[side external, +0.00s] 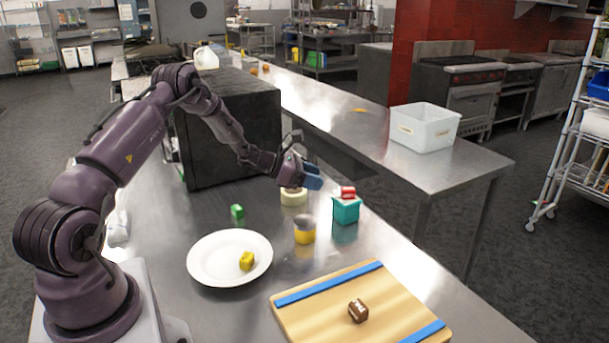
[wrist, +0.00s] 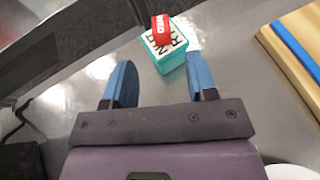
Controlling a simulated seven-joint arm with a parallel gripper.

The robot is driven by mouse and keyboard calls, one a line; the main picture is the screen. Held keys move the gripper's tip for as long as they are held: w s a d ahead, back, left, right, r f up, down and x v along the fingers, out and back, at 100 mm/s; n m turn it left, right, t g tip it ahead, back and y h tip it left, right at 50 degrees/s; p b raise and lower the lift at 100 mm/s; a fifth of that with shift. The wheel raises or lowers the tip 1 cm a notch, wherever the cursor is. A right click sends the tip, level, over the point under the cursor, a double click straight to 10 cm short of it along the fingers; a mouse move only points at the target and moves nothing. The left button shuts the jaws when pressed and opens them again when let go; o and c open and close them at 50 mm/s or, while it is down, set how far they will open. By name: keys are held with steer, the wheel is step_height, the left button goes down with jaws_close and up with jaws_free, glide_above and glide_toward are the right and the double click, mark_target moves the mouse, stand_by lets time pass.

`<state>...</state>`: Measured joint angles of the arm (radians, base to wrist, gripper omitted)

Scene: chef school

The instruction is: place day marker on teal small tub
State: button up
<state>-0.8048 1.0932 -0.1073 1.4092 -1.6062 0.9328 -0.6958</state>
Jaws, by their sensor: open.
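A small red marker (side external: 348,192) with white lettering, apparently "WED", sits on top of the teal small tub (side external: 345,210). In the wrist view the red marker (wrist: 161,28) lies across the far part of the tub's lettered top, and the teal tub (wrist: 170,60) stands upright on the steel counter. My gripper (side external: 313,178) is open and empty, above and to the left of the tub in the side view. In the wrist view my blue fingers (wrist: 159,62) are spread apart, with the tub beyond and between their tips. Neither finger appears to touch the marker.
A yellow tub (side external: 305,230) and a cream round tub (side external: 294,196) stand near the teal tub. A white plate (side external: 215,270) holds a yellow block; a green block (side external: 237,213) sits behind it. A cutting board (side external: 300,318) carries a brown lettered block. A dark box (side external: 225,130) stands behind.

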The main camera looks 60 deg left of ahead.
steer(key=s+d+r+m+g+h, duration=0.1)
steer(key=s+d+r+m+g, duration=0.25)
steer(key=d+r+m, duration=0.55)
steer(key=s+d+r+m+g+h, duration=0.1)
steer(key=s+d+r+m+g, duration=0.2)
steer(key=s+d+r+m, duration=0.45)
steer(key=s+d+r+m+y, duration=0.3)
steer(key=s+m, duration=0.4)
steer(key=s, duration=0.3)
steer(key=s+d+r+m+y, duration=0.4)
steer(key=s+d+m, duration=0.2)
steer(key=s+m, duration=0.2)
steer(key=shift+s+d, duration=0.3)
steer(key=shift+s, duration=0.55)
